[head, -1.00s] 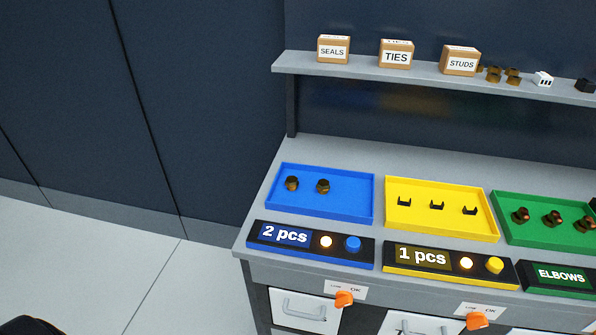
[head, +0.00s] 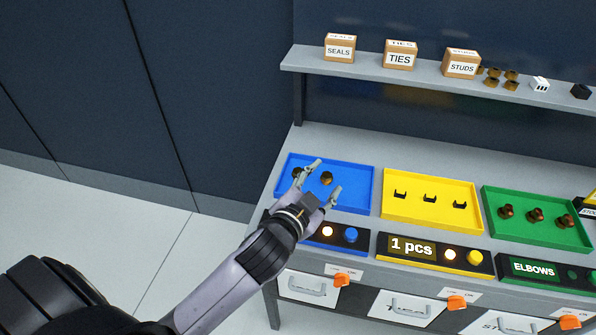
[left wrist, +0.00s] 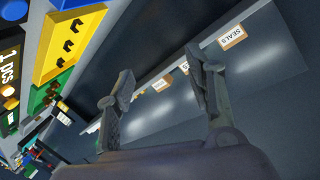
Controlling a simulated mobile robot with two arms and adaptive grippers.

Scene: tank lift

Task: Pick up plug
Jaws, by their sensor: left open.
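Two small dark brass pieces, which look like plugs, lie in the blue tray (head: 362,186) in the head view. The right plug (head: 327,179) shows between my left gripper's fingers. The left plug (head: 297,173) is partly hidden by a finger. My left gripper (head: 328,176) is open and empty over the front of the blue tray; its height above the tray is hard to tell. In the left wrist view the open fingers (left wrist: 158,66) have nothing between them, and no plug shows there. My right gripper is not in view.
A yellow tray (head: 389,212) with black clips and a green tray (head: 492,214) with brown fittings stand to the right. A shelf (head: 390,77) with boxes runs behind and above. Button panels, including a "1 pcs" panel (head: 436,254), line the front edge.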

